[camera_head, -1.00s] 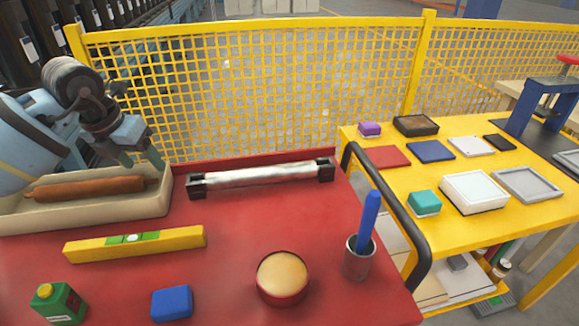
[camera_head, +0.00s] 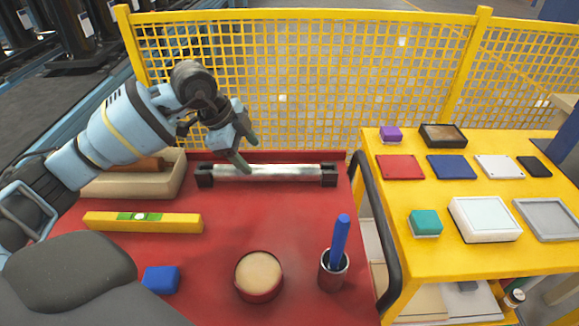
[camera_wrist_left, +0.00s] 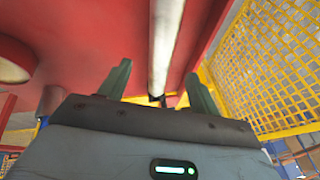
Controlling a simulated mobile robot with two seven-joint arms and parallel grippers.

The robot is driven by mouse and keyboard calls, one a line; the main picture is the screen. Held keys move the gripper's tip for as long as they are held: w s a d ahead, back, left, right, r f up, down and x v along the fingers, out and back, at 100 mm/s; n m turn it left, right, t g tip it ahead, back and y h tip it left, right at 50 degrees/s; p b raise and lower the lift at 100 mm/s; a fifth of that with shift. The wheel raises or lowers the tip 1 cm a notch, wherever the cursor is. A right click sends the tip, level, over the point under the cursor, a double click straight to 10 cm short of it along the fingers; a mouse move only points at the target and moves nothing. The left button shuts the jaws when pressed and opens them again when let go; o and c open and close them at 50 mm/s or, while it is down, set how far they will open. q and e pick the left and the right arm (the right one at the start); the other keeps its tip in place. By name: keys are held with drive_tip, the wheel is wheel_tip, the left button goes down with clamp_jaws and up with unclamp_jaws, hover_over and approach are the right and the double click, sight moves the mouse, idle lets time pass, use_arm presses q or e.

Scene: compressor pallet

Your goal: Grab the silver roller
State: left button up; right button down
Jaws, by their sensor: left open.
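The silver roller (camera_head: 285,171) lies across black end supports at the back of the red table top (camera_head: 230,215). My left gripper (camera_head: 243,163) reaches over the left part of the roller, its fingers pointing down. In the left wrist view, the gripper (camera_wrist_left: 160,85) is open, with one green finger on each side of the roller (camera_wrist_left: 164,45). The roller runs between the fingers, and they do not appear to grip it. In the head view the fingers hide a small part of the roller near its left end. My right gripper is not in view.
A beige tray (camera_head: 170,180) stands left of the roller. A yellow spirit level (camera_head: 180,224), blue block (camera_head: 160,280), round container (camera_head: 258,277) and cup with a blue tool (camera_head: 333,268) are nearer. A yellow mesh fence (camera_head: 300,75) stands behind.

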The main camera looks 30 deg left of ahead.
sight(264, 167)
use_arm(q)
drive_tip(key=shift+w+d+n, duration=0.25)
drive_tip(key=shift+d+n, duration=0.3)
drive_tip(key=shift+n, duration=0.25)
drive_tip(key=shift+f, duration=0.1)
drive_tip(key=shift+x, duration=0.8)
drive_tip(key=shift+a+x, duration=0.1)
drive_tip(key=shift+x, duration=1.4)
drive_tip(key=shift+a+x, duration=0.15)
drive_tip(key=shift+x, duration=1.3)
drive_tip(key=shift+w, duration=0.15)
clamp_jaws()
